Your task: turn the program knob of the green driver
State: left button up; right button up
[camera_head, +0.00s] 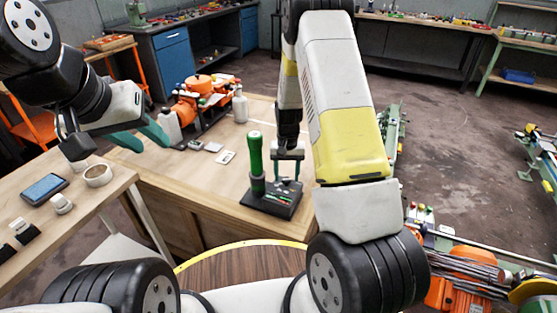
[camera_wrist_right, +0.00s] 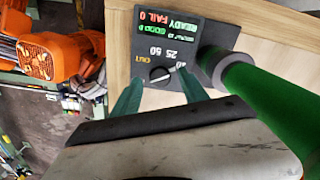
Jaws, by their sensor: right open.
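The green driver (camera_head: 256,155) stands upright at the left side of its dark base (camera_head: 249,199) on the wooden table. In the right wrist view its green handle (camera_wrist_right: 257,92) is at the right, beside the black panel (camera_wrist_right: 203,28) with lit READY/FAIL text and printed numbers. The small round program knob (camera_wrist_right: 158,74) is on that panel. My right gripper (camera_head: 288,180) points down over the base; its teal fingertips (camera_wrist_right: 160,80) are open, one either side of the knob. Contact cannot be told. My left gripper (camera_head: 154,147) is open and empty, over the table's left end.
White bottles (camera_head: 240,104) and orange equipment (camera_head: 205,85) stand at the table's back. Small pale blocks (camera_head: 226,157) lie left of the driver. A side table (camera_head: 95,206) holds a tape roll (camera_head: 98,175) and a blue-screened device (camera_head: 44,187). The table front-left of the base is clear.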

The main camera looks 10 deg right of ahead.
notch_tip(320, 180, up, 7)
jog(key=shift+r, duration=0.1)
dwell(0.4)
notch_tip(320, 180, up, 10)
jog(key=r+t+y, duration=0.1)
send_over(286, 179)
jog(key=s, duration=0.3)
jog(key=s+a+r+n+t, duration=0.1)
jog(key=s+r+t, duration=0.1)
jog(key=s+r, duration=0.6)
jog(key=s+r+n+t, duration=0.1)
jog(key=s+r, duration=0.3)
jog(key=s, duration=0.3)
jog(key=s+a+r+n+t+y, duration=0.1)
jog(key=s+r+t, duration=0.1)
jog(key=s+r, duration=0.3)
jog(key=shift+s, duration=1.1)
jog(key=shift+r, duration=0.1)
